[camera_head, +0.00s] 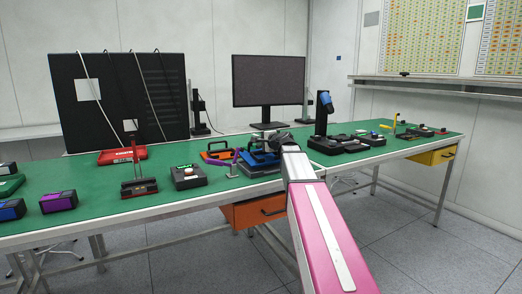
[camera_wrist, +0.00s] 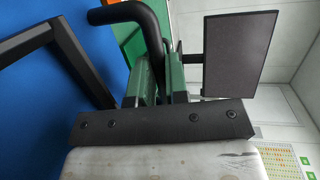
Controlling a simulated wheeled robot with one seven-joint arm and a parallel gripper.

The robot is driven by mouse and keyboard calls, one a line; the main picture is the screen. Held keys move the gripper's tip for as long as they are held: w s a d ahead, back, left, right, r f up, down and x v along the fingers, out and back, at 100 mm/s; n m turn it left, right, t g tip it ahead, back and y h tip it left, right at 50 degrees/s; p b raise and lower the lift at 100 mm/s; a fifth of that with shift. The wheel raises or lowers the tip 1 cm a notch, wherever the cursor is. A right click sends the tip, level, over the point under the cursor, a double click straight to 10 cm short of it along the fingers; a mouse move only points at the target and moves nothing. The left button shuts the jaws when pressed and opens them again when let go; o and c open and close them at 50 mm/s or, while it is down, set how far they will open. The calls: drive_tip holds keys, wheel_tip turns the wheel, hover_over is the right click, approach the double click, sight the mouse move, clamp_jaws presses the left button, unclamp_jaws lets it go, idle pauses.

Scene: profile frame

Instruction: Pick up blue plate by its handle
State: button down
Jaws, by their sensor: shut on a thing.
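The blue plate (camera_head: 261,158) is on the green workbench, left of the front of my arm and partly hidden by my gripper (camera_head: 268,143). In the wrist view the blue plate (camera_wrist: 40,110) fills the left side. My gripper (camera_wrist: 163,85) shows there with its two green-sided fingers closed on a black curved handle (camera_wrist: 130,13). The handle bends over the plate and runs down between the fingers. Another black angled bar (camera_wrist: 75,60) lies over the blue surface at the left. Whether the plate is clear of the bench cannot be told.
An orange plate (camera_head: 216,155) and a purple part (camera_head: 236,163) are just left of the blue plate. A black device (camera_head: 188,176) stands further left. A monitor (camera_head: 268,81) stands behind. A black stand (camera_head: 322,125) is close on the right. An orange drawer (camera_head: 258,211) hangs below the bench edge.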

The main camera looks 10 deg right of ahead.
wheel_tip(320, 180, up, 14)
idle(0.4)
